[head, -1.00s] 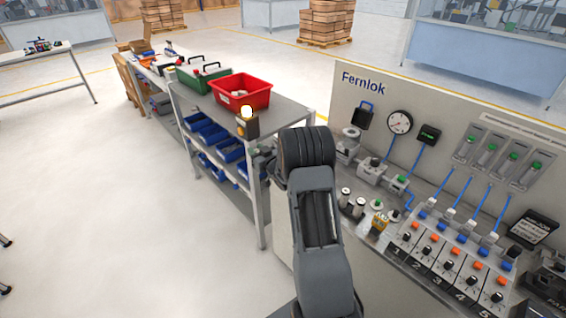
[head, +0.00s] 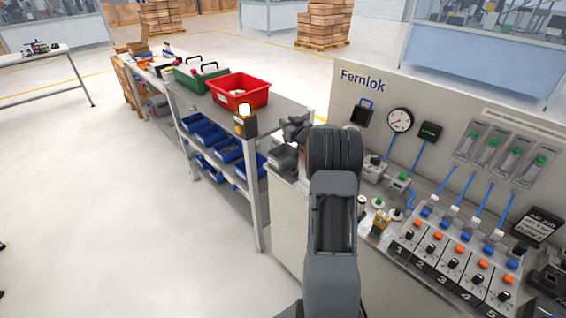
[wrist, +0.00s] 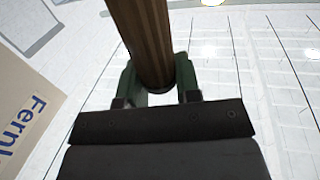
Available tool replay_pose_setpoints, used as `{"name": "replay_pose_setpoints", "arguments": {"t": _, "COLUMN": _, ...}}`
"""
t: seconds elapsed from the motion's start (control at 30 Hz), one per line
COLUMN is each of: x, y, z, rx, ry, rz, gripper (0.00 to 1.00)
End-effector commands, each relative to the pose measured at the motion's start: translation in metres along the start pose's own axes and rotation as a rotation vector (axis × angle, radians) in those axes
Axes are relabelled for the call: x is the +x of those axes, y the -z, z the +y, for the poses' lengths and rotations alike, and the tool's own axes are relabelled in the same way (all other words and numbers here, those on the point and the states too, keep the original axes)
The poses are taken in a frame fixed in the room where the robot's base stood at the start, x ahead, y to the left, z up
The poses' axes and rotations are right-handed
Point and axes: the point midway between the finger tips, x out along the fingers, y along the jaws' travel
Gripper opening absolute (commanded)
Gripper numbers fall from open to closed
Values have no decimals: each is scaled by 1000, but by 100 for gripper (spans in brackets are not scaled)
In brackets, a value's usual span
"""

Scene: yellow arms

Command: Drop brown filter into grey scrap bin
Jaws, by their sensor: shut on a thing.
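The brown filter (wrist: 145,35) is a ribbed cylinder in the wrist view, standing out between the green fingers of my gripper (wrist: 160,85). My gripper is shut on it. In the head view the gripper (head: 294,129) shows at the left of my dark wrist, and I cannot make out the filter there. The grey scrap bin (head: 282,158) is at the left end of the bench, just below my gripper in the picture. My wrist hides part of the area to its right. I cannot tell the gripper's height above the bin.
A grey shelf cart (head: 290,112) left of the bench carries a red tote (head: 240,98), a green case (head: 195,80) and blue bins (head: 228,152). The Fernlok panel (head: 362,85) rises behind the bench.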

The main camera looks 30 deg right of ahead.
Motion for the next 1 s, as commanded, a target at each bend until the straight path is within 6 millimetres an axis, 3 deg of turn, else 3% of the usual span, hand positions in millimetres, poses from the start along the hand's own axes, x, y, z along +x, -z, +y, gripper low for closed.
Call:
{"name": "replay_pose_setpoints", "arguments": {"t": 0.03, "x": 0, "y": -10, "z": 0, "rx": 1, "ry": 0, "rz": -1, "gripper": 8}}
{"name": "replay_pose_setpoints", "arguments": {"t": 0.2, "x": 0, "y": -26, "z": 0, "rx": 0, "ry": 0, "rz": 1, "gripper": 8}}
{"name": "replay_pose_setpoints", "arguments": {"t": 0.57, "x": 0, "y": -30, "z": 0, "rx": -1, "ry": 0, "rz": 2, "gripper": 8}}
{"name": "replay_pose_setpoints", "arguments": {"t": 0.6, "x": 0, "y": -30, "z": 0, "rx": -1, "ry": 0, "rz": 2, "gripper": 33}}
{"name": "replay_pose_setpoints", "arguments": {"t": 0.9, "x": 0, "y": -30, "z": 0, "rx": -1, "ry": 0, "rz": 1, "gripper": 61}}
{"name": "replay_pose_setpoints", "arguments": {"t": 1.0, "x": 0, "y": -30, "z": 0, "rx": -1, "ry": 0, "rz": 1, "gripper": 61}}
